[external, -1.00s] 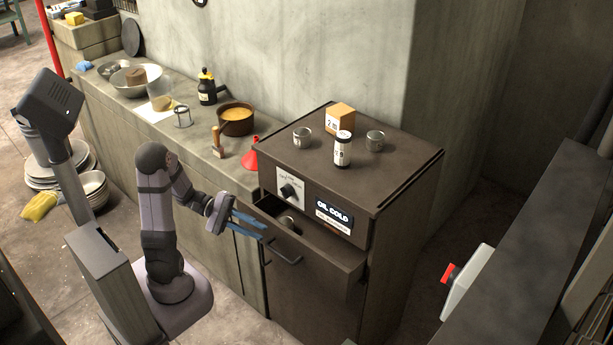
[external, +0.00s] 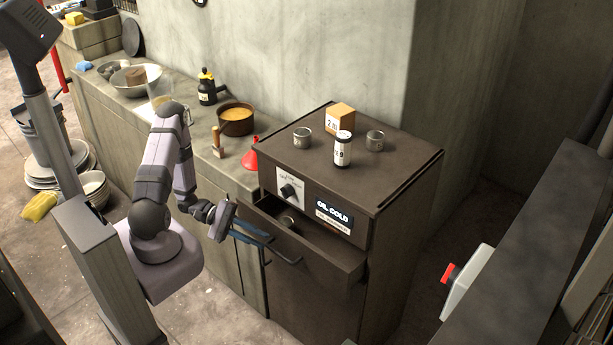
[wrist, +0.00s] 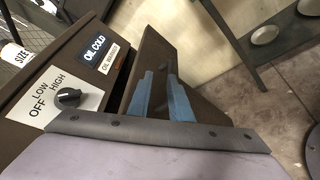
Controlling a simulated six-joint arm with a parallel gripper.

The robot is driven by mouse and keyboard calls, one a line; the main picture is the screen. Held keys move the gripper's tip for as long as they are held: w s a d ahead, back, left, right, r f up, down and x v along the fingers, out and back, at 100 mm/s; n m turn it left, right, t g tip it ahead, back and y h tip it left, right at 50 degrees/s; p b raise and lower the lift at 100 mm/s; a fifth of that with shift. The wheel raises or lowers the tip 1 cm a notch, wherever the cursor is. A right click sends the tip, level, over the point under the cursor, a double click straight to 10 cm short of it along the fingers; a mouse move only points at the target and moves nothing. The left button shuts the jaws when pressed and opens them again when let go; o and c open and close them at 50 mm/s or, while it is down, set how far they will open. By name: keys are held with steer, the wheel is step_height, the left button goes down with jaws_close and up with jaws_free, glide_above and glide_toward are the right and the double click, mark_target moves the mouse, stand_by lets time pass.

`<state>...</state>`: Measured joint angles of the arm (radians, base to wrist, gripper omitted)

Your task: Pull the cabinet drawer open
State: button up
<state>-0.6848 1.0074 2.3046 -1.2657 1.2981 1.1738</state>
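The dark cabinet (external: 390,235) has a drawer (external: 330,255) that stands partly open, with a metal cup (external: 288,221) inside. A dark bar handle (external: 285,250) is on the drawer front. My gripper (external: 268,240) has blue fingers and is at the left end of the handle, outside the drawer front. In the wrist view my gripper (wrist: 161,88) shows its two fingers apart, beside the drawer front (wrist: 190,85), with the dark handle (wrist: 162,106) seen between them. I cannot tell whether the fingers touch the handle.
A counter at the left holds a pot (external: 236,119) and a red funnel (external: 254,152). The floor before the drawer looks clear.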

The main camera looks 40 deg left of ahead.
mark_target(273, 251)
steer(key=shift+f, duration=1.55)
steer(key=shift+w, duration=0.1)
steer(key=shift+p+x, duration=0.9)
steer(key=shift+x, duration=2.7)
jaws_close()
